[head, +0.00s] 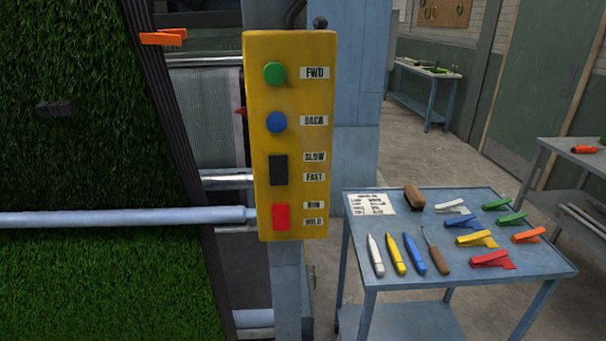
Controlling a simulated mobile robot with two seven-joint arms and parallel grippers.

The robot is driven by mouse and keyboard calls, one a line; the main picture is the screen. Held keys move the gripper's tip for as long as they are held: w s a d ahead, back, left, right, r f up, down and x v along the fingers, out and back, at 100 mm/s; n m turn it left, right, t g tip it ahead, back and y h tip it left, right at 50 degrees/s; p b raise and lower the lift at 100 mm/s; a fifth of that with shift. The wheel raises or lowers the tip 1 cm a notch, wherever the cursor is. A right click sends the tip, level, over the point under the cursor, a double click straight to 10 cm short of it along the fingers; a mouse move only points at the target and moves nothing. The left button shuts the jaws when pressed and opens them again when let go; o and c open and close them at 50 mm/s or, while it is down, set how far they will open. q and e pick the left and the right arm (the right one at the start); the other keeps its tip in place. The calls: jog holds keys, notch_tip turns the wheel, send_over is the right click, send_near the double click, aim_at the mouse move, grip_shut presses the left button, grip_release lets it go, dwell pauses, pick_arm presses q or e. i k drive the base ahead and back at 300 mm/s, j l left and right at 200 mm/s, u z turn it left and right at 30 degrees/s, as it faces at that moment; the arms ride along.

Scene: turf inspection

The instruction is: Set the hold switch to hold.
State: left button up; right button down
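The hold switch (281,217) is a red rocker low on the yellow control panel (290,135), beside a RUN label (313,205) above and a HOLD label (314,222) below. I cannot tell for certain which end of the rocker is pressed in. Above it on the panel are a black SLOW/FAST rocker (278,169), a blue BACK button (276,122) and a green FWD button (275,73). Neither of my grippers is in the head view, and nothing covers the panel's face.
Green turf (90,175) hangs at the left, crossed by a pale blue bar (120,217). An orange clip (163,38) is at its edge. A blue cart (391,272) at the right holds markers, a brush and several coloured clips. Floor shows behind the cart.

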aim_at(280, 212)
jog(key=l, duration=2.25)
jog(key=u, duration=1.5)
